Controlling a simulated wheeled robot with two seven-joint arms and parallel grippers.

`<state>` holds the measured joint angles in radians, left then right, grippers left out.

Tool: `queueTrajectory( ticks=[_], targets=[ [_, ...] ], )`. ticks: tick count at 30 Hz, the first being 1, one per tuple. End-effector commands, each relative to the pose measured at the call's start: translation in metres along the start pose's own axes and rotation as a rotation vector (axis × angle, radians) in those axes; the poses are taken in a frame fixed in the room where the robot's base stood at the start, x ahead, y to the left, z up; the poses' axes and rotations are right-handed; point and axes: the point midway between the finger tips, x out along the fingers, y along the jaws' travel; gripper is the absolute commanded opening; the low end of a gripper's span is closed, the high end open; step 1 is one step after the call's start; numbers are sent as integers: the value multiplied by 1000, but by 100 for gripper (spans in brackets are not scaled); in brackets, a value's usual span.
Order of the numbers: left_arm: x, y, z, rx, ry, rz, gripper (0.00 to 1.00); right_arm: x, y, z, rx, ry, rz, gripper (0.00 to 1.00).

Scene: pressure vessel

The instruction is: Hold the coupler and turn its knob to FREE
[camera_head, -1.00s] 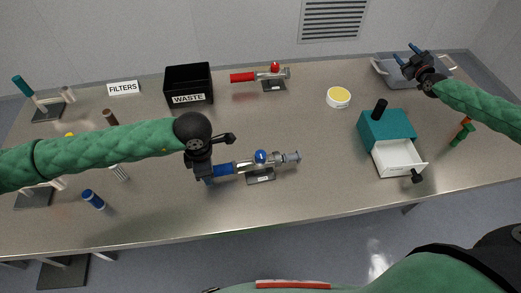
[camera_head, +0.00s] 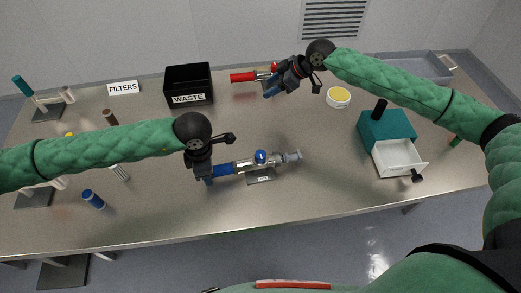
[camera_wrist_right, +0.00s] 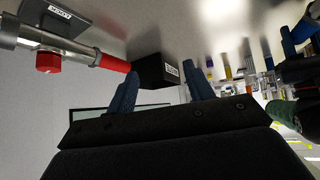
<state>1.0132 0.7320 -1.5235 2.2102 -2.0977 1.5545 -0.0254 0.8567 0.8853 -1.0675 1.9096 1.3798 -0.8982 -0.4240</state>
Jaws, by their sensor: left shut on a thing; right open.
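The blue coupler (camera_head: 243,166) lies in a small stand near the front middle of the table. It has a blue sleeve at its left end, a metal body and a blue knob (camera_head: 261,156) on top. My left gripper (camera_head: 204,177) is shut on its blue left end. My right gripper (camera_head: 270,92) is open and empty, high over the back middle of the table, behind the blue coupler and apart from it. A similar red coupler (camera_head: 243,77) stands behind it, partly hidden by my right gripper. The red coupler also shows in the right wrist view (camera_wrist_right: 78,53).
A black WASTE box (camera_head: 188,86) stands at the back left. A teal box (camera_head: 386,128) with an open white drawer (camera_head: 398,158) stands at the right. A yellow-topped round tin (camera_head: 338,97) and a grey tray (camera_head: 420,66) are behind it. The table right of the blue coupler is clear.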

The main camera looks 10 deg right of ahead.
Motion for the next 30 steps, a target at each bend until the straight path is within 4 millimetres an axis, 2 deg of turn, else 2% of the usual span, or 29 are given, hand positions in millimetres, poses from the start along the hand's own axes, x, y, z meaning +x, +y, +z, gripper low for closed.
queueTrajectory(
  ticks=[1, 6, 11, 15, 21, 25, 30],
  targets=[
    [0, 0, 0, 0, 1, 0, 0, 2, -20, -12, -22, -33, -37, 52],
    [0, 0, 0, 0, 1, 0, 0, 1, -83, -35, -91, -183, -145, 52],
    [0, 0, 0, 0, 1, 0, 0, -11, -136, -50, -168, -336, -211, 52],
    [0, 0, 0, 0, 1, 0, 0, -28, -175, -57, -240, -475, -236, 52],
    [0, 0, 0, 0, 1, 0, 0, -54, -213, -61, -328, -642, -232, 52],
    [0, 0, 0, 0, 1, 0, 0, -66, -225, -62, -361, -708, -218, 52],
    [0, 0, 0, 0, 0, 0, 0, -70, -231, -60, -378, -744, -209, 52]
  ],
)
